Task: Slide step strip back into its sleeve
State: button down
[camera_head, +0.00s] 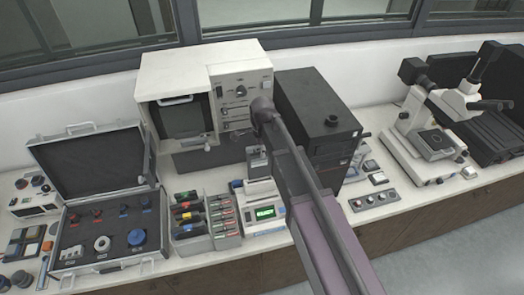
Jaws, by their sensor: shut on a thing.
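My arm reaches in from the bottom right, and its wrist is in front of the cream machine. My gripper (258,161) appears as a small grey shape below the wrist, just above the back of a small white device with a green display (265,212). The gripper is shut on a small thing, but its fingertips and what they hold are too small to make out. I cannot pick out the step strip or its sleeve with certainty. My arm hides part of the bench right of the device.
A cream machine (158,69) and a dark cabinet (318,105) stand behind. Racks of coloured items (205,220) sit close left of the device, beside an open case (90,160). A control box (374,199) and a microscope (436,141) stand to the right.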

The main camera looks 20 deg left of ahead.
jog(key=shift+f, duration=0.1)
dwell(0.3)
jog(key=shift+f+b, duration=3.75)
jog(key=shift+b, duration=0.1)
jog(key=shift+f, duration=0.1)
